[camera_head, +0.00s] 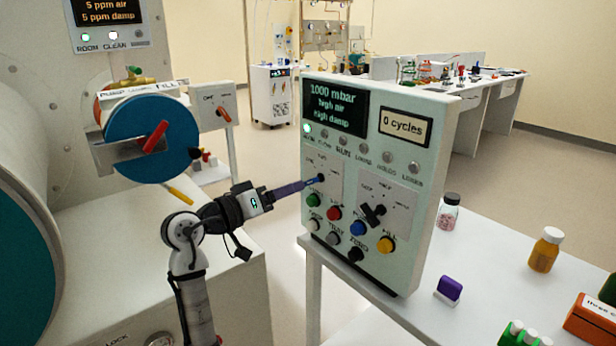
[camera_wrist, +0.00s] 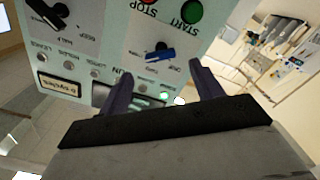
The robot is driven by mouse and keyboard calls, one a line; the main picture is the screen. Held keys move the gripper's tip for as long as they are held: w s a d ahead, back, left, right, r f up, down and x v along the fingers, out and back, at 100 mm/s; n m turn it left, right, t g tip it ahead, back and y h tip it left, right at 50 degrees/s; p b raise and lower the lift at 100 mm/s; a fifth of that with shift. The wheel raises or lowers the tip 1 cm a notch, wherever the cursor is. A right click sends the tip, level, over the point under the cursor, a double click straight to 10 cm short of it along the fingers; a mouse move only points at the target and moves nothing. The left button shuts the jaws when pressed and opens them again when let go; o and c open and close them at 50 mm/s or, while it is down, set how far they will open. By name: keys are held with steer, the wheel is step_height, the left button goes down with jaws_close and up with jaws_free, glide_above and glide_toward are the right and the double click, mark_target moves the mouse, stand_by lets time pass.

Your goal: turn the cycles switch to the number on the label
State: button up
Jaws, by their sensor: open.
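The control box (camera_head: 432,215) stands upright on the white table, with a small readout of "0 cycles" (camera_head: 405,126). Its left rotary switch has a blue handle (camera_wrist: 155,54), with short word labels around it too small to read surely. A black cross-shaped switch (camera_head: 373,214) sits to its right; it also shows in the wrist view (camera_wrist: 47,18). I cannot tell for sure which switch is the cycles one. My gripper (camera_head: 311,182) is open at the left switch. In the wrist view its two fingers (camera_wrist: 158,78) point toward the blue handle, one on each side, apparently not touching it.
Green (camera_head: 313,200), red (camera_head: 334,213), blue (camera_head: 357,228) and yellow (camera_head: 385,244) buttons sit close below the switches. A purple-topped block (camera_head: 449,289), a pink-filled jar (camera_head: 447,214) and an amber bottle (camera_head: 545,250) stand on the table. A blue round door (camera_head: 170,120) is at left.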

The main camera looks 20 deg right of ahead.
mark_target(306, 183)
steer(key=p+x, duration=0.1)
steer(key=x, duration=0.6)
steer(key=shift+w+d+p, duration=0.1)
steer(key=shift+d+p, duration=0.15)
steer(key=shift+p, duration=0.05)
steer(key=shift+c, duration=0.4)
steer(key=c, duration=0.9)
steer(key=n+p, duration=0.3)
steer(key=shift+r, duration=0.1)
steer(key=shift+w+a+n+p, duration=0.1)
steer(key=shift+n+p, duration=1.65)
steer(key=shift+n, duration=0.25)
